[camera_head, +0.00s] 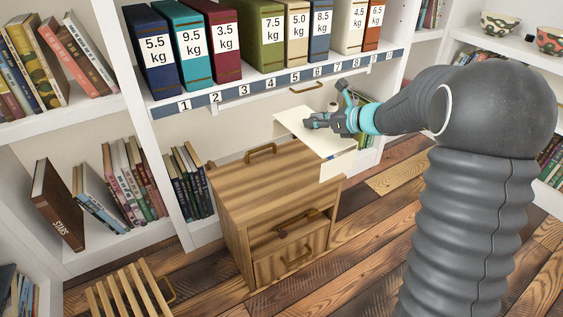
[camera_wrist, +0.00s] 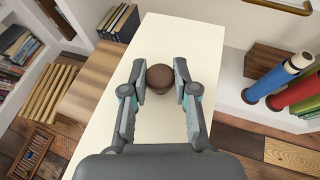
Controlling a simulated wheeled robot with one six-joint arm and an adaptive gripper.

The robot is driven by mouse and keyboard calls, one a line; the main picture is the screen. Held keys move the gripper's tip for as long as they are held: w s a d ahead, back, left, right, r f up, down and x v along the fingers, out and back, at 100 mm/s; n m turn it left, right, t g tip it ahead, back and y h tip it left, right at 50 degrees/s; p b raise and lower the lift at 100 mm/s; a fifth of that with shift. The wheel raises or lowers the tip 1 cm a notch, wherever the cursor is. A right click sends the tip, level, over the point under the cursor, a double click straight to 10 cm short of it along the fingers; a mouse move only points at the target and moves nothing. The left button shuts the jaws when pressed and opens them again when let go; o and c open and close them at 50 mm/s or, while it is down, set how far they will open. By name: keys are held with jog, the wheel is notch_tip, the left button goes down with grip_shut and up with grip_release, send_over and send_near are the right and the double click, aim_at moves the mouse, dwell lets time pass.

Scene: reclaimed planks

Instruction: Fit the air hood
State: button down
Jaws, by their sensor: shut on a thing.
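A cream, flat-topped piece (camera_head: 294,118), perhaps the air hood, shows behind and to the right of the striped wooden cabinet (camera_head: 235,185). Its pale top (camera_wrist: 120,120) runs lengthwise through the wrist view, with a round brown knob (camera_wrist: 160,76) on it. My gripper (camera_wrist: 160,72) has its two fingers on either side of this knob and is shut on it. In the head view my gripper (camera_head: 318,122) is over the cream piece. I cannot tell whether the piece is held up or rests on something.
White shelves hold weight-labelled binders (camera_head: 153,50) above a numbered strip (camera_head: 290,77). A slatted wooden piece (camera_head: 128,292) stands at the lower left. Plank floor (camera_head: 375,215) is bare right of the cabinet.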

jog(key=s+a+f+b, duration=0.1)
jog(key=s+a+f, duration=0.1)
jog(key=a+f, duration=0.7)
jog(key=shift+s+f+b, duration=0.25)
jog(key=shift+f+b, duration=0.1)
jog(key=shift+f, duration=0.1)
jog(key=shift+f, duration=0.1)
jog(key=c, duration=0.9)
grip_release()
